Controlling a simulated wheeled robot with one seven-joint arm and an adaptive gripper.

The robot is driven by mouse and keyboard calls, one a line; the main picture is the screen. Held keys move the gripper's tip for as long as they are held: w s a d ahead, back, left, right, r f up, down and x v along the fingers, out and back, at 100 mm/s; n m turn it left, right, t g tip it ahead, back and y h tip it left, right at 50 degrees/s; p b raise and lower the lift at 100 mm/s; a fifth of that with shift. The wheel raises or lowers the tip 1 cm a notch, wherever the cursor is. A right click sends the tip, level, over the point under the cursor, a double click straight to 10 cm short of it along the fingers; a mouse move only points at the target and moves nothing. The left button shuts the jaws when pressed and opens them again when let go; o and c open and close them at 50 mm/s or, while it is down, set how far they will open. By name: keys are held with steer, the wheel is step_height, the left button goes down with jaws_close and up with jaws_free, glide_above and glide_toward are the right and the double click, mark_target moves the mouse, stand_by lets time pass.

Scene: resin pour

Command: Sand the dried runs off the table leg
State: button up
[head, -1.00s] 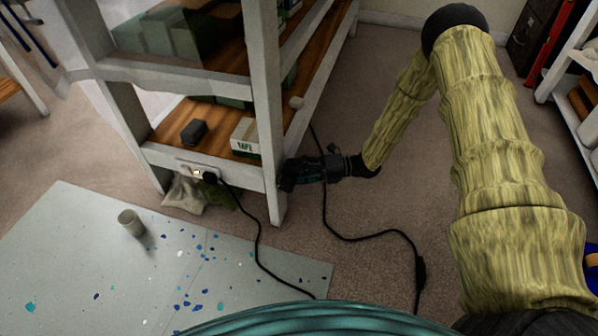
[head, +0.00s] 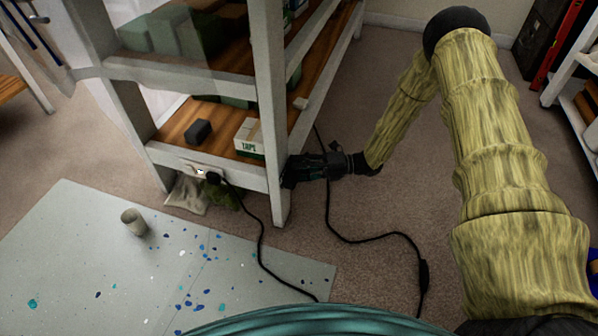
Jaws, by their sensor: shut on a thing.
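The white table leg (head: 273,120) is the near upright of a white-framed unit with wooden shelves. My gripper (head: 291,172) is low on the right side of this leg, at the level of the bottom shelf rail. It is dark and reaches in from the right, its tips touching or very close to the leg. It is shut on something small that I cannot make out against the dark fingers. No dried runs can be told on the leg at this size.
A grey cup (head: 134,222) stands on a paint-spotted sheet (head: 75,245). A tape box (head: 249,138) and dark block (head: 198,131) sit on the bottom shelf. Carpet right of the leg is mostly free.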

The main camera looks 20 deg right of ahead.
steer(key=shift+w+d, duration=0.65)
steer(key=shift+w, duration=0.45)
steer(key=shift+a, duration=0.1)
steer(key=shift+s+a+r+p, duration=0.1)
steer(key=shift+s+a+p, duration=0.7)
steer(key=shift+s+a, duration=0.5)
steer(key=shift+s, duration=0.25)
steer(key=shift+c, duration=0.6)
steer(key=shift+s+d+p, duration=0.3)
steer(key=shift+s+d, duration=0.25)
steer(key=shift+d, duration=0.3)
steer(key=shift+s+d+p, duration=0.25)
steer(key=shift+s+d, duration=0.35)
steer(key=shift+d, duration=0.3)
steer(key=shift+s+d+p, duration=0.3)
steer(key=shift+s+d, duration=0.25)
steer(key=shift+d, duration=0.3)
steer(key=shift+s+d, duration=0.1)
